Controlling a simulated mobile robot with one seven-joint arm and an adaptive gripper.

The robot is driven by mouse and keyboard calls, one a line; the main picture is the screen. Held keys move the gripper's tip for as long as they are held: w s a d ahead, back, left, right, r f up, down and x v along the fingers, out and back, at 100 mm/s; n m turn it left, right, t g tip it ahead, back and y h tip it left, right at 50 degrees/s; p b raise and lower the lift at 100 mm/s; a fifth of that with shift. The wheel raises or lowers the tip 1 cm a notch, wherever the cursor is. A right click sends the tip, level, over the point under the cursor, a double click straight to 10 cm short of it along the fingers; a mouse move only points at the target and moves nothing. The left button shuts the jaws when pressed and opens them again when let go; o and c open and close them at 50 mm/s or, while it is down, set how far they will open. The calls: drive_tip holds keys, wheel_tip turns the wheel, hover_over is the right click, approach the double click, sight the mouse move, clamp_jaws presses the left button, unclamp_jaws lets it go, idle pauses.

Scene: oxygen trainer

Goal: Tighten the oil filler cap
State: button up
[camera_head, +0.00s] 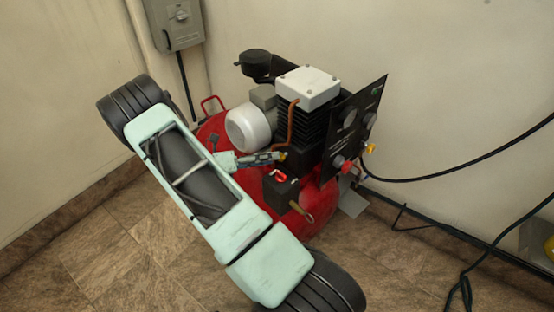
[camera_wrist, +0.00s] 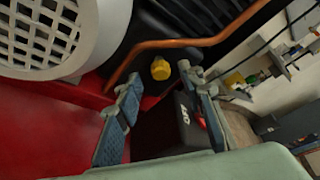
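The oil filler cap (camera_wrist: 160,69) is a small yellow knob on the black compressor body, below a copper pipe in the wrist view. In the head view a small yellow spot (camera_head: 284,156) shows at the tip of my gripper (camera_head: 272,157), likely the same cap. In the wrist view my gripper (camera_wrist: 160,88) is open, with one blue-grey finger on each side. The cap appears between and just beyond the fingertips, with visible gaps and no clear contact. The exact depth between fingertips and cap is hard to tell.
The red tank (camera_head: 328,203) lies under the pump. A white round motor cover (camera_wrist: 50,35) is close on the left. A copper pipe (camera_wrist: 185,43) runs above the cap. A black box (camera_wrist: 172,125) sits below and a dark gauge panel (camera_head: 355,128) stands right.

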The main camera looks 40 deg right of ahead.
drive_tip(key=x, duration=0.3)
drive_tip(key=shift+s+d, duration=0.1)
drive_tip(key=shift+d, duration=0.15)
clamp_jaws()
